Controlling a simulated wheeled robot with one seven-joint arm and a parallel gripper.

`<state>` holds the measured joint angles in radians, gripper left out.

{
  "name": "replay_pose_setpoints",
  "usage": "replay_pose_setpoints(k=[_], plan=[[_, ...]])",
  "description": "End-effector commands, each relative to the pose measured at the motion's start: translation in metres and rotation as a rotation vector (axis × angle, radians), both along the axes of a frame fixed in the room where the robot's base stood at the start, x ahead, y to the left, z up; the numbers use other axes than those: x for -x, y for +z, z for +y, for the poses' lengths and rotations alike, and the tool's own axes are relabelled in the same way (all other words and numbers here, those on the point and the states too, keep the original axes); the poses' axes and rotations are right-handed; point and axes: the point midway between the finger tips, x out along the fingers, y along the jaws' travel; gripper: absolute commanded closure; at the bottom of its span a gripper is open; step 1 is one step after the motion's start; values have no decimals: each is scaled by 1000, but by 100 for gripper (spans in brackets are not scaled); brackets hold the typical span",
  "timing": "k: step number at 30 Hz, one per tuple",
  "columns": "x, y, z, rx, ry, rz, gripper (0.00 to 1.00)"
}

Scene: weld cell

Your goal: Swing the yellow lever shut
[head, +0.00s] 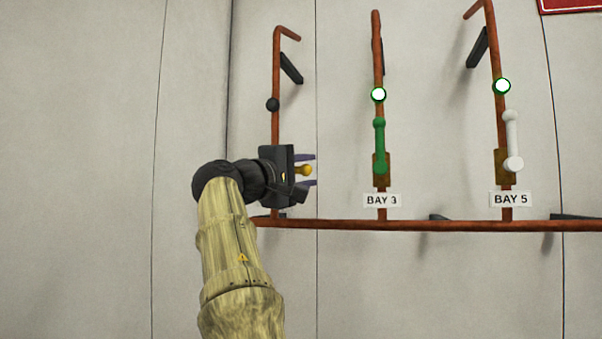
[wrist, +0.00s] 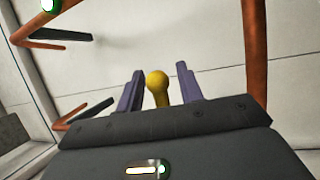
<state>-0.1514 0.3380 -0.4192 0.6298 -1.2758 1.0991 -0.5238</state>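The yellow lever (head: 303,170) is on the leftmost pipe. In the head view only its knob end shows, pointing right between the fingers; my gripper's body hides the rest. My gripper (head: 312,169) is open, with one finger above the knob and one below. In the wrist view the yellow lever's round knob and a short piece of its shaft (wrist: 157,84) stand between the two purple-grey fingers of my gripper (wrist: 160,82). A gap shows on each side of the knob, the left one narrower.
A dark, unlit lamp (head: 272,104) sits above on the same pipe. To the right, an upright green lever (head: 379,146) over the BAY 3 sign (head: 382,200) and an upright white lever (head: 512,140) over the BAY 5 sign (head: 510,199) have lit lamps. A horizontal pipe (head: 420,226) runs below.

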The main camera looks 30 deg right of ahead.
Motion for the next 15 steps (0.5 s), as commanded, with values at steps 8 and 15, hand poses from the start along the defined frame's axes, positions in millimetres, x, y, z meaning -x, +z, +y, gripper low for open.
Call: replay_pose_setpoints(k=[8, 15], plan=[[6, -6, 21, 1, 4, -1, 63], [19, -15, 64, 0, 7, -1, 63]])
